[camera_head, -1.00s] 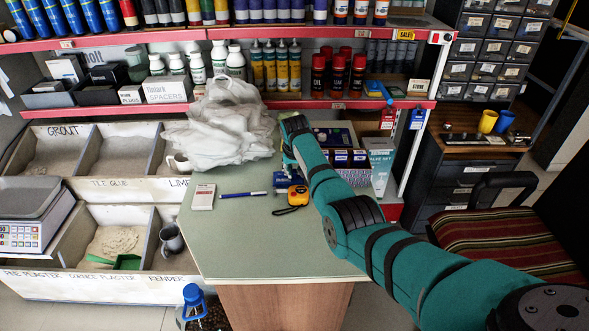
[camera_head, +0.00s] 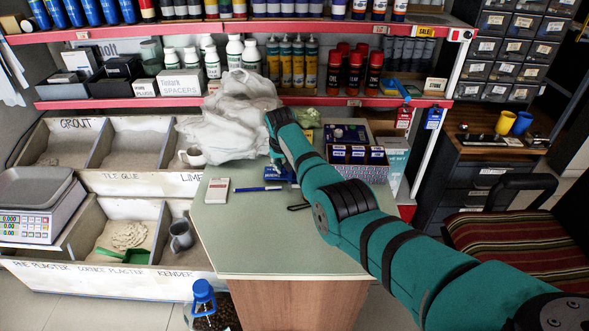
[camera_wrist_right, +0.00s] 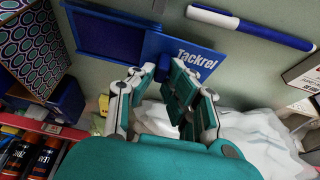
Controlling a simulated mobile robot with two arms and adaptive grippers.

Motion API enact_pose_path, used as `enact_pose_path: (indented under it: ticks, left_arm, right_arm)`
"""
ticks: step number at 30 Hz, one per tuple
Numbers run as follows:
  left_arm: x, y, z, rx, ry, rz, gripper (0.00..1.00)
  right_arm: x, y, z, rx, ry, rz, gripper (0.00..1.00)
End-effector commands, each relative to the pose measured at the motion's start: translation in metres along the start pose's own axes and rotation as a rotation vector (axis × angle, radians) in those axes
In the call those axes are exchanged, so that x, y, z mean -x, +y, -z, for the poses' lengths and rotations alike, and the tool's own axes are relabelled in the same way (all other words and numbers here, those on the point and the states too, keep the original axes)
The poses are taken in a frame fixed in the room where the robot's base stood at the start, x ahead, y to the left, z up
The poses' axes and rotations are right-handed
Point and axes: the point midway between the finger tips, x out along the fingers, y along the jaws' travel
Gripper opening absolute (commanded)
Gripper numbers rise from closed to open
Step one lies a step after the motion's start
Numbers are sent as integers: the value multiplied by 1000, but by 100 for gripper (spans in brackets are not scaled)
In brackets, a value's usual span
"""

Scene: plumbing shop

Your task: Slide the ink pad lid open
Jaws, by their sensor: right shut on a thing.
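The blue ink pad lies flat on the green counter, with its dark pad face (camera_wrist_right: 110,38) bare in the right wrist view. Its blue lid (camera_wrist_right: 190,52), lettered "Tackrel", sits to the right of the pad face, shifted along it. My right gripper (camera_wrist_right: 164,78) is shut on a small blue knob (camera_wrist_right: 162,67) at the lid's edge near the pad. In the head view the ink pad (camera_head: 281,174) is partly hidden by my right arm. My left gripper is in neither view.
A blue pen (camera_head: 258,189) and a small white box (camera_head: 217,190) lie left of the ink pad. White plastic bags (camera_head: 235,120) are heaped behind. A box of blue packs (camera_head: 358,168) stands right. The front of the counter (camera_head: 270,240) is clear.

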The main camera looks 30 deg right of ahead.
Motion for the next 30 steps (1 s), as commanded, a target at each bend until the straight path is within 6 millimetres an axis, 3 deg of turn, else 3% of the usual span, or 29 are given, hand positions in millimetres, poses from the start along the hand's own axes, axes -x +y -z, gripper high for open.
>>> enact_pose_path:
  ticks: [8,9,13,23,30]
  left_arm:
    - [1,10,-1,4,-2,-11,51]
    - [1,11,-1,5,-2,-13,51]
    - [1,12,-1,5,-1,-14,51]
    - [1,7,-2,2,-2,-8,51]
    - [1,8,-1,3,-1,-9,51]
  right_arm:
    - [0,0,0,0,-1,-1,0]
    - [0,0,0,0,-1,-1,17]
    - [0,0,0,0,-1,-1,34]
    - [2,0,0,-1,0,-1,35]
    - [24,0,1,-2,3,1,35]
